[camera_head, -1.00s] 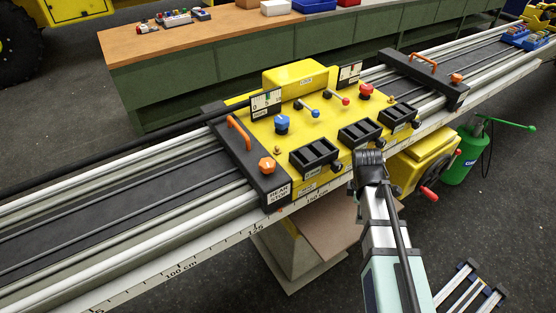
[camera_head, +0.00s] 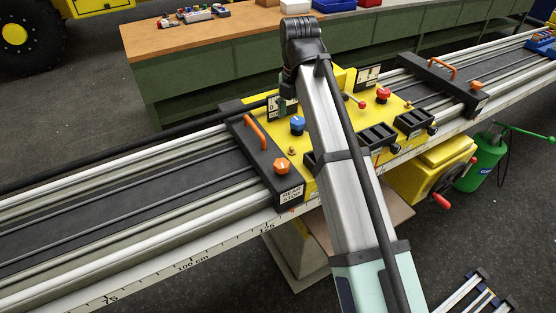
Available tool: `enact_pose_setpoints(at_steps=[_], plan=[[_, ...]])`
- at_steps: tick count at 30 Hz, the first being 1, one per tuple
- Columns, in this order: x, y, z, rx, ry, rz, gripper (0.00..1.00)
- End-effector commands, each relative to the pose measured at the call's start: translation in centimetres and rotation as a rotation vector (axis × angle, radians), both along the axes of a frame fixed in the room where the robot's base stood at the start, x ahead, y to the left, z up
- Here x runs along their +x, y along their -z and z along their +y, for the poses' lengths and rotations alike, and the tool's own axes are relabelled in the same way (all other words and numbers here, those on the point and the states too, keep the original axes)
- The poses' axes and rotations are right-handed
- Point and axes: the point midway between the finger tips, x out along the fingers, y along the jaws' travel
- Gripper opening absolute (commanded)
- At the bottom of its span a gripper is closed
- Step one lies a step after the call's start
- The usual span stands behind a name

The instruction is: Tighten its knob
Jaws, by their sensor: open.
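An orange knob (camera_head: 281,166) sits on the dark stop bar (camera_head: 262,150) labelled "REAR STOP", across the rails at the left end of the yellow panel. A second orange knob (camera_head: 476,85) sits on the dark stop bar (camera_head: 436,80) at the right. I cannot tell how tight either knob is. The black end of my arm, with my gripper (camera_head: 303,40), is above and behind the yellow panel, apart from both orange knobs. Nothing shows held in it. The fingertips are not clear. My arm covers the middle of the panel.
The yellow panel (camera_head: 330,105) carries a blue knob (camera_head: 297,124), a red knob (camera_head: 383,94) and small levers. Orange handles (camera_head: 255,132) rise from the stop bars. A bench (camera_head: 235,55) with trays stands behind. A crank box (camera_head: 430,175) hangs at the front.

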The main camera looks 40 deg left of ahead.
Motion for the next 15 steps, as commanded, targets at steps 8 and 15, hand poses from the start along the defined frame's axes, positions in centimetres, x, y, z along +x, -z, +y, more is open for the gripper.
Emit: enact_pose_setpoints(at_steps=[8, 15], plan=[[-3.1, -1.7, 1.8, -0.015, -0.109, 0.029, 0.78], [-3.1, 1.6, 1.6, -0.016, -0.106, 0.029, 0.78]])
